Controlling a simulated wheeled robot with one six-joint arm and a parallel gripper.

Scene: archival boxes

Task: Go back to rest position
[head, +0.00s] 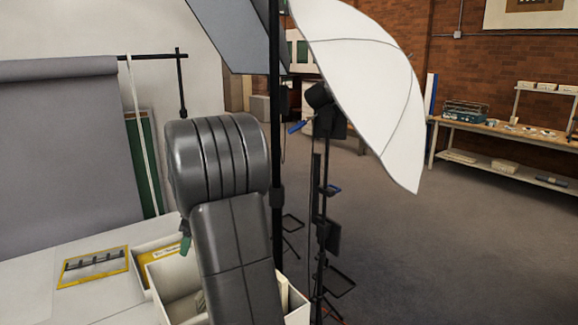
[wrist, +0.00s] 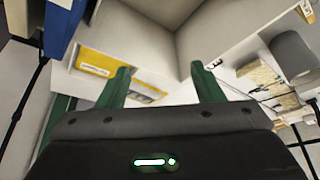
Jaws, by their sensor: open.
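My gripper (wrist: 163,80) shows in the wrist view with its two green fingers apart and nothing between them. In the head view my dark grey arm stands raised over the boxes, and only a green bit of the gripper (head: 186,244) shows at its left side. Below the arm is an open white archival box (head: 178,307) with contents partly hidden by the arm. A yellow folder or item (wrist: 102,64) with a white label lies beyond the left finger in the wrist view.
A white table (head: 40,280) holds a yellow-framed picture (head: 93,267) left of the boxes. Light stands (head: 276,150) and a white umbrella (head: 375,90) stand close to the right of my arm. Open floor (head: 440,240) lies further right, before a workbench (head: 500,135).

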